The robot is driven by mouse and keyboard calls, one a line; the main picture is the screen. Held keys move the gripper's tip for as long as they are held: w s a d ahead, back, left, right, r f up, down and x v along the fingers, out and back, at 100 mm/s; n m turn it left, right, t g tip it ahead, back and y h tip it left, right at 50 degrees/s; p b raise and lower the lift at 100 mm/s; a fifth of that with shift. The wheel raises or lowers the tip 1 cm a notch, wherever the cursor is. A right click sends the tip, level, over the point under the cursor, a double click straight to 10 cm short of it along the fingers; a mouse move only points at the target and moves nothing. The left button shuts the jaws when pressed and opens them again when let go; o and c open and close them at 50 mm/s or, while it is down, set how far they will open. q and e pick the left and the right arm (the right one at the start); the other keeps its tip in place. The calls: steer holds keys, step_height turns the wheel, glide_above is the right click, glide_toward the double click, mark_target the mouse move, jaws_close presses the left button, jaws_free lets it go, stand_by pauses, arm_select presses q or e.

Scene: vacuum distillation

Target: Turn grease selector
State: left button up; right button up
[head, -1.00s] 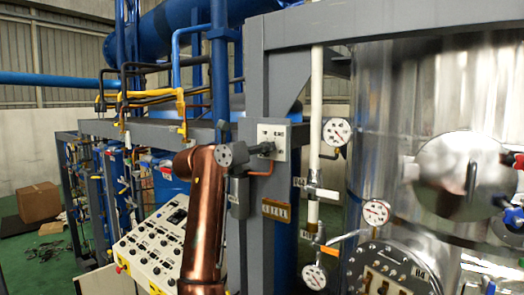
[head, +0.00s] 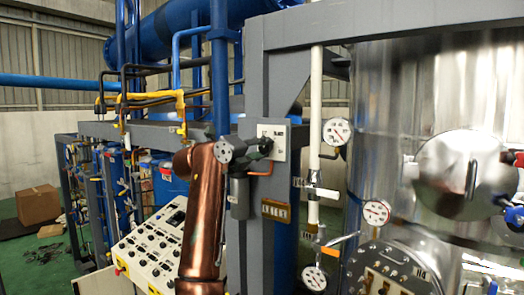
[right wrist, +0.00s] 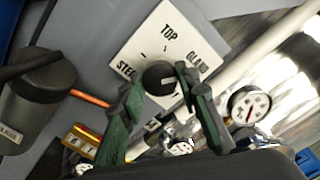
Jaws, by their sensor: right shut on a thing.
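The grease selector is a black round knob (right wrist: 158,76) on a white label plate (right wrist: 152,38) reading "TOP", "GLAND" and a partly covered "STE…". The plate also shows in the head view (head: 279,137), on a grey post. My right gripper (right wrist: 160,88) is at the knob, its two dark green fingers on either side of it, shut on it. A pale mark on the knob's face points to the picture's right in the right wrist view. In the head view my right gripper (head: 264,147) covers most of the knob. My left gripper is not in view.
A grey cylinder-shaped device (head: 238,194) with a copper-coloured pipe (head: 261,172) sits just below the plate. A white vertical pipe (head: 316,120) and pressure gauges (head: 337,131) stand to the right. A sloped control panel (head: 150,245) is at lower left.

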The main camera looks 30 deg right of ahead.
steer(key=shift+r, duration=0.1)
stand_by(0.4)
steer(key=o, duration=1.2)
steer(key=shift+w+a, duration=0.1)
steer(key=shift+a, duration=0.05)
steer(key=shift+c, duration=0.2)
steer(key=v, duration=1.2)
